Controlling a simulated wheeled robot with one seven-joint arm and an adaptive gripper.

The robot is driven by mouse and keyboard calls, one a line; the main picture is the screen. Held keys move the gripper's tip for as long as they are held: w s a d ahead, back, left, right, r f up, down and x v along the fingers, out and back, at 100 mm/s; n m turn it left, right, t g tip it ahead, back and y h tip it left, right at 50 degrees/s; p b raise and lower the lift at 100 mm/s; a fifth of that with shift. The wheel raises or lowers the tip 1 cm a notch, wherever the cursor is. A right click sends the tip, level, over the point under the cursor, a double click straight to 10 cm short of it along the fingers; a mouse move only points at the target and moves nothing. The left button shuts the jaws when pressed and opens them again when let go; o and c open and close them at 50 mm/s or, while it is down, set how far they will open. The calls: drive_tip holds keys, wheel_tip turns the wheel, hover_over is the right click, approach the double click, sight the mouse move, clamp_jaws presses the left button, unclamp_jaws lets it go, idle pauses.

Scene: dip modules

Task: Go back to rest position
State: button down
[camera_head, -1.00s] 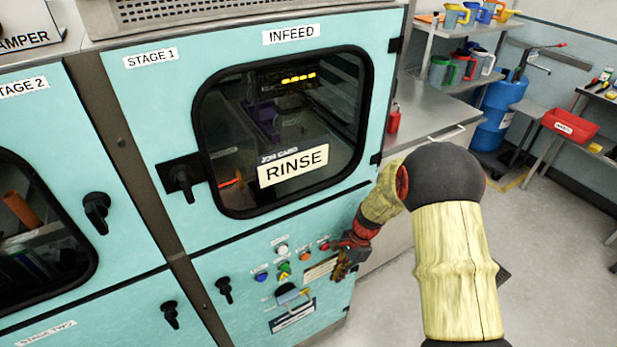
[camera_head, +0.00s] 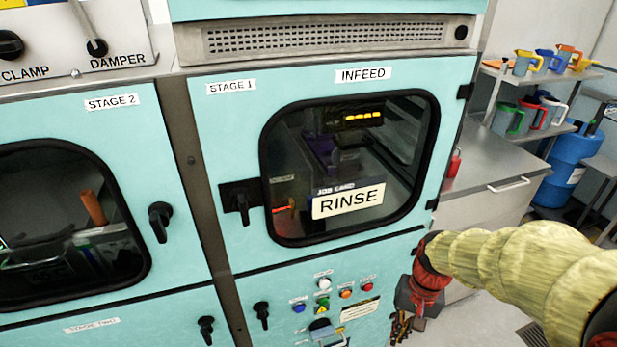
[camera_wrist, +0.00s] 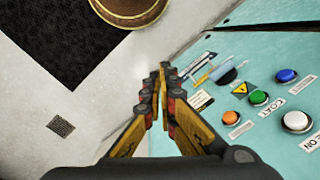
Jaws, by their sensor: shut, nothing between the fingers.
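My gripper (camera_head: 402,328) hangs low at the right side of the teal machine (camera_head: 225,285), beside its button panel. It is shut with nothing between its fingers. My arm comes in from the right edge of the head view in a pale sleeve. The panel holds white, blue, green, orange and red buttons; the green button (camera_wrist: 258,97) and white button (camera_wrist: 296,120) show clearly in the wrist view.
The Stage 1 door (camera_head: 242,240) is closed, with a RINSE card (camera_head: 348,201) on its window. A steel counter (camera_head: 495,165) and shelves with coloured jugs stand at right. A blue barrel (camera_head: 568,170) is beyond. Floor (camera_wrist: 45,110) is open beside the machine.

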drive_tip(key=s+a+r+n+t, duration=0.1)
drive_tip(key=s+r+n+t, duration=0.1)
drive_tip(key=r, duration=0.7)
drive_tip(key=s+a+r+n+t+h, duration=0.1)
drive_tip(key=s+r+n+t, duration=0.1)
drive_tip(key=s+r+t, duration=0.2)
drive_tip(key=v, duration=0.6)
drive_tip(key=shift+s+a+r, duration=0.15)
drive_tip(key=shift+s+a, duration=0.05)
drive_tip(key=shift+d, duration=0.1)
